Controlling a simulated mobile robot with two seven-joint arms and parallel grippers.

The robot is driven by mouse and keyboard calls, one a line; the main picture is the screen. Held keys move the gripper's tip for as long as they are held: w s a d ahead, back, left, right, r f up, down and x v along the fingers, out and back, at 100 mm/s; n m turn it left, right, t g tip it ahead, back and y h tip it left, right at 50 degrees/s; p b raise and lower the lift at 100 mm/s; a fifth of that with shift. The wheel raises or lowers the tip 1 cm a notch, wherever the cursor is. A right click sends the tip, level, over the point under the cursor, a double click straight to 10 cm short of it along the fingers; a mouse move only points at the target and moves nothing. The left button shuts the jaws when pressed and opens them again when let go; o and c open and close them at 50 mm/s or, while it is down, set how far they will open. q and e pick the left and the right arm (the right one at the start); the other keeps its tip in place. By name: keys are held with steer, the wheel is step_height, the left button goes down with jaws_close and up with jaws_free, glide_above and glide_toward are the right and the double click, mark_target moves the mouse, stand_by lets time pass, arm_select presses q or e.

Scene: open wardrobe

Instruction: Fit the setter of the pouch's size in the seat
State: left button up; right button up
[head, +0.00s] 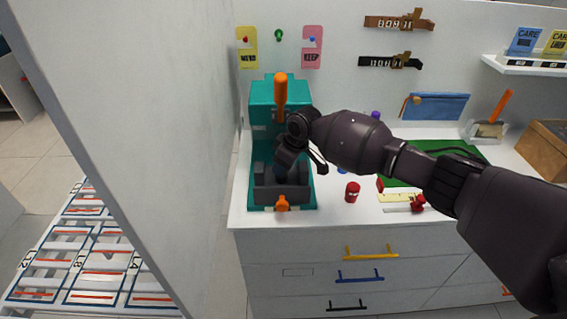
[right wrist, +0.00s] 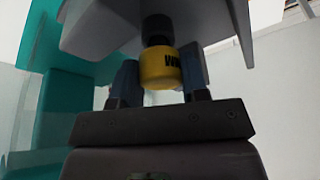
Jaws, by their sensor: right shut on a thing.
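A teal press (head: 262,95) with an orange lever (head: 281,90) stands at the left end of the white counter. My right gripper (head: 283,168) reaches into its opening. In the right wrist view my right gripper (right wrist: 160,85) is shut on a yellow setter (right wrist: 158,70) with dark lettering, only partly legible. A black stem (right wrist: 157,28) is at the setter's top, under a grey press part (right wrist: 105,25); I cannot tell whether it is in the seat. The setter is hidden in the head view. My left gripper is out of view.
A red setter (head: 352,192) stands on the counter right of the press. A purple one (head: 375,115) shows behind my arm. A green mat (head: 470,152), a ruler (head: 397,197) and a small red item (head: 418,202) lie further right. Tags and belts hang on the wall.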

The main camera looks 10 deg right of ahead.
steer(key=shift+f, duration=0.35)
steer(key=shift+f+b, duration=0.3)
steer(key=shift+f, duration=0.15)
steer(key=o, duration=1.1)
steer(key=v, duration=1.1)
steer(key=shift+p, duration=0.4)
steer(key=shift+a, duration=0.1)
